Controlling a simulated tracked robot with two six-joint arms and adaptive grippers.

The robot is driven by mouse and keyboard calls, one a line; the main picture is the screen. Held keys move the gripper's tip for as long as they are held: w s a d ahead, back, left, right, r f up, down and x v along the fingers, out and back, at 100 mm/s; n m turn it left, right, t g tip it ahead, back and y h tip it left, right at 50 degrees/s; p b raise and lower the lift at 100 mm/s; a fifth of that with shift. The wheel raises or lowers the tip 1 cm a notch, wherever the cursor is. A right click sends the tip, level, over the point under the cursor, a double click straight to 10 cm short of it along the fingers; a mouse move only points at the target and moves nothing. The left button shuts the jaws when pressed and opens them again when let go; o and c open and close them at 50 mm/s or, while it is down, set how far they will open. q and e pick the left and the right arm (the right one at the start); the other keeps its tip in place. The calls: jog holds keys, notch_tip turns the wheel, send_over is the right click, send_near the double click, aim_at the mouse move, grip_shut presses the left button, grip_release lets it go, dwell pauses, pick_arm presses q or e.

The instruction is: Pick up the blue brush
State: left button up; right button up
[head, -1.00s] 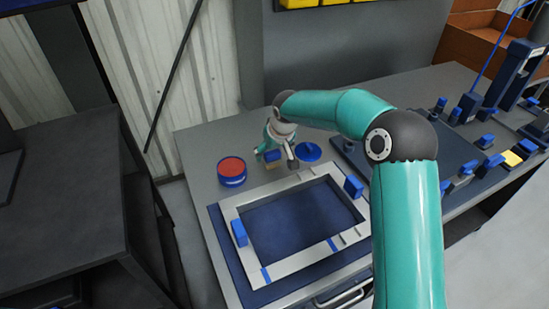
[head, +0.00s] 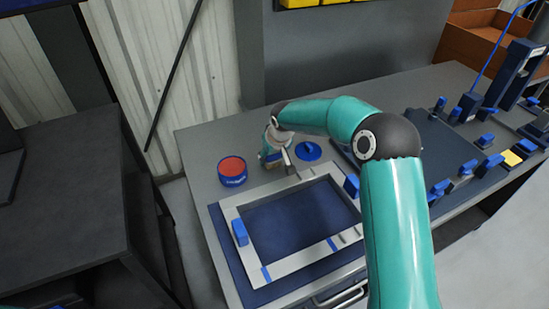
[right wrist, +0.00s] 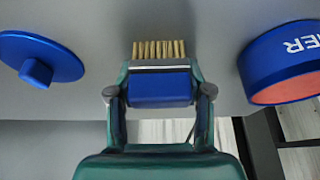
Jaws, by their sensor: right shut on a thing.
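The blue brush (right wrist: 160,88) has a blue block handle and tan bristles. In the right wrist view it lies between the two fingers of my right gripper (right wrist: 158,92), which is shut on it. In the head view, my right gripper (head: 277,158) is at the back of the grey bench, between a red-topped blue tin and a blue lid. There the brush (head: 271,157) shows only in part, mostly hidden by the gripper. I cannot tell whether the brush still touches the bench. My left gripper does not show.
The tin (head: 232,170) stands left of my gripper and the round blue lid (head: 309,151) lies to the right, both close. A pale metal frame (head: 283,269) with blue blocks lies in front. Several blue clamps stand on the dark plate (head: 425,135) at right.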

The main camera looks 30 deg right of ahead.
notch_tip(320, 180, up, 20)
jog(key=p, duration=0.1)
jog(key=shift+p, duration=0.3)
dwell(0.4)
jog(key=o, duration=0.4)
jog(key=shift+c, duration=1.3)
